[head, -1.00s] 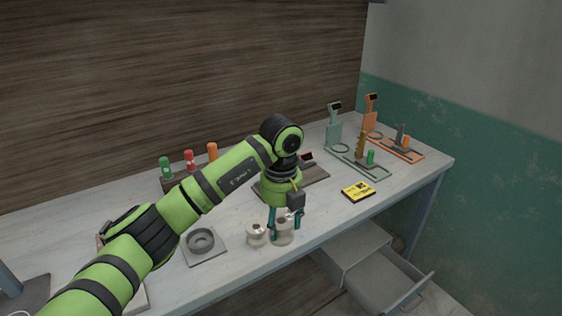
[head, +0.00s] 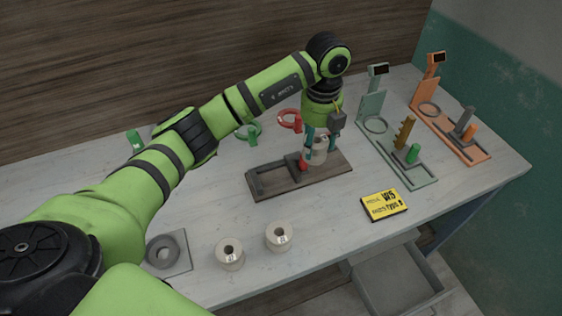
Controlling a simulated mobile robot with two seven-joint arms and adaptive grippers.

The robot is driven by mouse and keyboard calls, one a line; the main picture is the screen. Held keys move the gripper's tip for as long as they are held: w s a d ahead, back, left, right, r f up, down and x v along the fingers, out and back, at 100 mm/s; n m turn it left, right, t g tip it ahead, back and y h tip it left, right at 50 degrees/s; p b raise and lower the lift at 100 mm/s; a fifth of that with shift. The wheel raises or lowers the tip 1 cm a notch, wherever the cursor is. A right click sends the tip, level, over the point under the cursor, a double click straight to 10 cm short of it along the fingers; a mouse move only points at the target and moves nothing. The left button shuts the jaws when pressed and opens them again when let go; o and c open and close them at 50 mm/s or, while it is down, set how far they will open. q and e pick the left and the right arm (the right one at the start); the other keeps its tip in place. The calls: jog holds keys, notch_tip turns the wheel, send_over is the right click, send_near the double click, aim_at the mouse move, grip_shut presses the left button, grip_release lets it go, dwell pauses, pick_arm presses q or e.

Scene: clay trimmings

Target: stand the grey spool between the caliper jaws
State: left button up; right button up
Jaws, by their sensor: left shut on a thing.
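My left gripper (head: 319,148) is shut on a pale grey spool (head: 315,155), over the right part of a dark brown gauge base (head: 262,187). The base has a recess at its left and a red knob (head: 302,164) just left of the spool. The fingers cover much of the spool and of the jaws behind. I cannot tell whether the spool touches the base. Two more pale spools, one left (head: 230,254) and one right (head: 279,237), stand upright near the table's front edge. My right gripper is not in view.
A green gauge stand (head: 401,170) and an orange one (head: 473,151) stand at the right. A yellow card (head: 384,204) lies in front. A grey ring plate (head: 168,254) is at front left.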

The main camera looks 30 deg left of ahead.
pick_arm(q)
jog(key=s+a+f+p, duration=0.1)
jog(key=a, duration=0.1)
jog(key=s+a+f+p, duration=0.1)
jog(key=s+a+f, duration=0.1)
jog(key=a, duration=0.1)
jog(key=s+a+f+p, duration=0.1)
jog(key=a+f, duration=0.1)
jog(key=a, duration=0.1)
jog(key=shift+s+a+f+p, duration=0.15)
jog(key=shift+s+a+p, duration=0.1)
jog(key=shift+p, duration=0.1)
notch_tip(320, 180, down, 4)
jog(key=shift+r+p, duration=0.15)
jog(key=shift+p, duration=0.75)
jog(key=shift+f, duration=0.2)
jog(key=shift+f, duration=0.1)
jog(key=shift+f+b, duration=0.15)
jog(key=shift+b, duration=0.15)
jog(key=o, duration=1.4)
